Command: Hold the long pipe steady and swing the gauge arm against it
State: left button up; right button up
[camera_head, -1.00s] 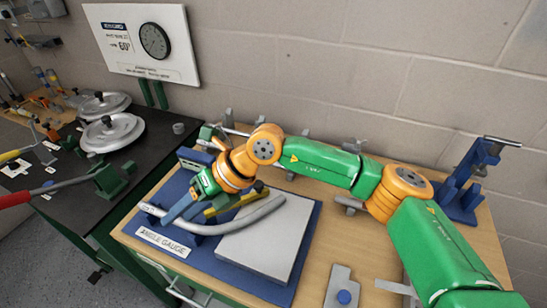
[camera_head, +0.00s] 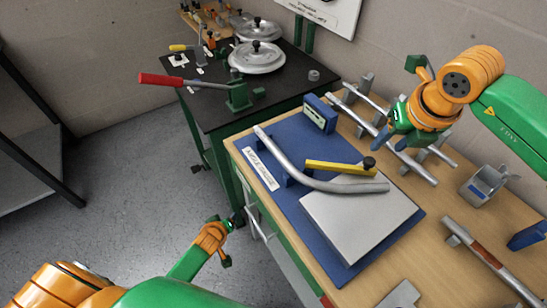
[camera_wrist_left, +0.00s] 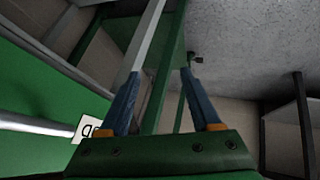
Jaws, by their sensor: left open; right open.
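A long bent grey pipe (camera_head: 296,170) lies on the blue angle gauge board (camera_head: 347,270), its right end over a pale grey plate (camera_head: 365,222). The yellow gauge arm (camera_head: 335,167) with a black knob (camera_head: 369,162) lies just behind the pipe's right part; I cannot tell if they touch. My right gripper (camera_head: 390,146) is open, above the bench behind the gauge, apart from pipe and arm. My left gripper (camera_head: 237,222) is low, beside the bench's left edge. In the left wrist view it (camera_wrist_left: 160,75) is open, with nothing between its blue fingers.
Straight pipes (camera_head: 410,165) rest in supports behind the gauge, near my right gripper. A black-topped table (camera_head: 215,110) at the left carries a red-handled lever tool (camera_head: 165,80) and round lidded pots (camera_head: 257,58). Floor left of the bench is open.

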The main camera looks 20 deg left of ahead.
aim_at(272, 149)
pick_arm(q)
jog(key=w+a+r+n+t+y, duration=0.1)
jog(key=w+a+r+n+t, duration=0.15)
jog(key=w+r+n, duration=0.55)
jog(key=w+a+r+n+t+y, duration=0.1)
jog(key=w+a+r+t+y, duration=0.2)
jog(key=r, duration=0.8)
jog(key=d+r+m, duration=0.1)
jog(key=d+r, duration=0.1)
jog(key=w+d+r+m, duration=0.1)
jog(key=d+r, duration=0.1)
jog(key=d, duration=0.1)
jog(key=w+d+r+m+h, duration=0.1)
jog(key=d+r+m, duration=0.1)
jog(key=d, duration=0.1)
jog(key=shift+d+r, duration=0.1)
jog(key=shift+d, duration=0.1)
jog(key=shift+g+h, duration=0.55)
jog(key=shift+h, duration=0.35)
jog(key=s+d, duration=0.1)
jog(key=d, duration=0.2)
jog(key=s+d+r, duration=0.1)
jog(key=s+d, duration=0.1)
jog(key=d, duration=0.1)
jog(key=s+d, duration=0.1)
jog(key=d, duration=0.3)
jog(key=shift+s+r, duration=0.35)
jog(key=shift+s, duration=0.05)
jog(key=x, duration=0.7)
jog(key=shift+a+f, duration=0.1)
